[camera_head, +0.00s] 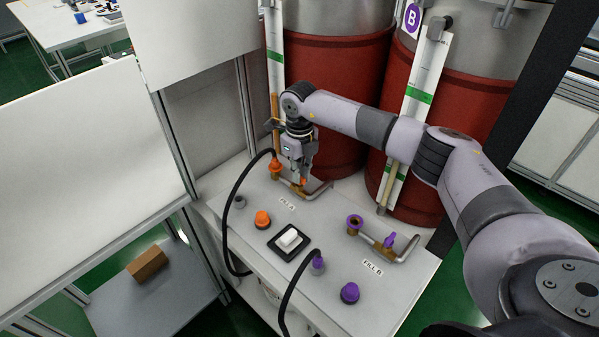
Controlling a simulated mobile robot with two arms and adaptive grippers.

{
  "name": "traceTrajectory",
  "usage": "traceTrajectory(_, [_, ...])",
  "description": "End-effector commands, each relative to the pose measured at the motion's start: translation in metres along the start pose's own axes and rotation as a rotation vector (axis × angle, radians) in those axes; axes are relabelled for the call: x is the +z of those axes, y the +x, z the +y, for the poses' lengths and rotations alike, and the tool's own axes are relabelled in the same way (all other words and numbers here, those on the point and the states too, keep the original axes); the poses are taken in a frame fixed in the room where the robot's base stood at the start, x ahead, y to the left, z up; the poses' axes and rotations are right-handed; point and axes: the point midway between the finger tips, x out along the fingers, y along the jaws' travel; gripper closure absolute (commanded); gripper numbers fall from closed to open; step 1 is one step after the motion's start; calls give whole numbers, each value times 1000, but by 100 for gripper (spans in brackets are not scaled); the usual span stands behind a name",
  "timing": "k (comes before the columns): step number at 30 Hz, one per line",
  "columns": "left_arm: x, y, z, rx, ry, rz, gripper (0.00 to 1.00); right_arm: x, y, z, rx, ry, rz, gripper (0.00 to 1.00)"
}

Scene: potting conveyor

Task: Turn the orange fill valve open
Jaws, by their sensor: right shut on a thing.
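The orange fill valve (304,182) sits on the bent metal pipe at the back left of the white console, by the "FILL A" label (287,204). My right gripper (302,178) reaches down from above and is shut on the valve's orange handle, mostly hiding it. How far the handle is turned cannot be told. An orange fitting (275,166) with a black hose stands just left of the gripper. My left gripper does not show.
The white console (327,275) also bears an orange button (262,218), a white switch (289,238), a purple valve (389,241) and a purple button (350,292). Black hoses arch over its left and front. Two red drums (335,100) stand behind. A box (147,263) lies lower left.

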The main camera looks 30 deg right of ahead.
Motion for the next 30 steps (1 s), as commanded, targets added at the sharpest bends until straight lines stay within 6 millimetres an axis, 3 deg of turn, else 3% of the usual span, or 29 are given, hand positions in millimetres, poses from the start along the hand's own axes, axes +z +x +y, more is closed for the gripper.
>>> traceTrajectory(4, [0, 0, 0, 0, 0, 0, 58, 1, -2, -1, -2, 1, -4, 100])
traceTrajectory(5, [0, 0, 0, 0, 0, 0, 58, 1, -2, -1, -2, 1, -4, 89])
traceTrajectory(13, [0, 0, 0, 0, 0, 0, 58, 0, -1, 0, -1, -1, -2, 71])
traceTrajectory(23, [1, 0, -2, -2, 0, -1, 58, 0, -3, 0, 0, -2, -2, 71])
traceTrajectory(30, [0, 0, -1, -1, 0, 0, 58, 1, -39, -1, -1, -2, -5, 71])
